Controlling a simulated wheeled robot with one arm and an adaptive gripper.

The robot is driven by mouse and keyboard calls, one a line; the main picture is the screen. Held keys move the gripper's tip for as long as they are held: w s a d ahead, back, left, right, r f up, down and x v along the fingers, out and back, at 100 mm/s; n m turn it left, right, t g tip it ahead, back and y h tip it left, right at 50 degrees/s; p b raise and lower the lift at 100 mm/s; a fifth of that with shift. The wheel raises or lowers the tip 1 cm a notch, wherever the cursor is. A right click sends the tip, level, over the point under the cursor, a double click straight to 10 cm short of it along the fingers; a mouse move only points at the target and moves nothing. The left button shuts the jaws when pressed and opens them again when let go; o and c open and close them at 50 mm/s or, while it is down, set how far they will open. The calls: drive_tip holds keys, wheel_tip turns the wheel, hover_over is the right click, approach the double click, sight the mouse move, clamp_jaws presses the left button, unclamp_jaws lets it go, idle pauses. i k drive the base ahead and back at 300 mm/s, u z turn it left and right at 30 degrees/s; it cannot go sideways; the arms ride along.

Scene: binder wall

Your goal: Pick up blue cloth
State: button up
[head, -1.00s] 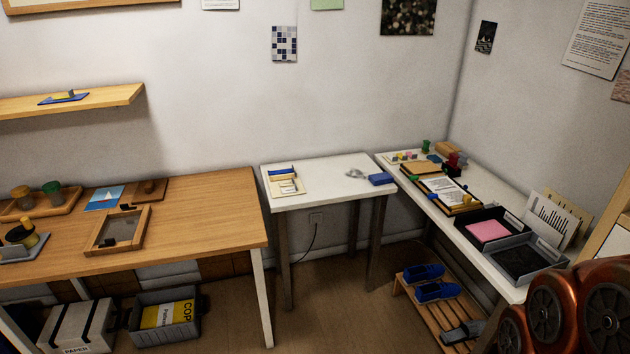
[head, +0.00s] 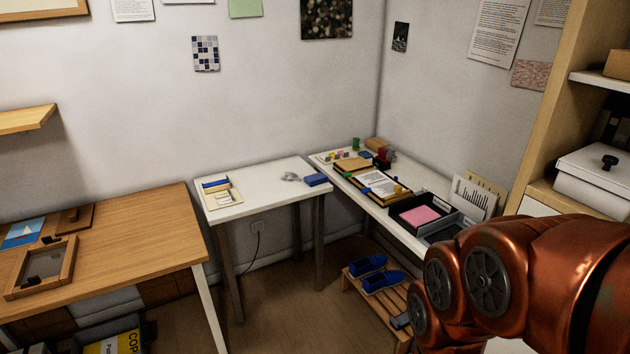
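A small blue folded item (head: 316,180), which looks like the blue cloth, lies at the right end of the small white table (head: 262,200). It is too small to tell its material for certain. A shiny grey object (head: 290,177) lies just left of it. My orange arm fills the lower right of the head view, but my gripper is out of view.
A wooden desk (head: 150,250) stands at the left. A white side table holds trays, one with a pink sheet (head: 420,215). Blue shoes (head: 382,280) sit on a low slatted rack. Shelves stand at the right. Some floor (head: 275,310) is clear before the small table.

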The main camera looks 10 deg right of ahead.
sight(316, 179)
drive_tip(key=u, duration=0.3)
drive_tip(key=i, duration=2.85)
drive_tip(key=z, duration=0.05)
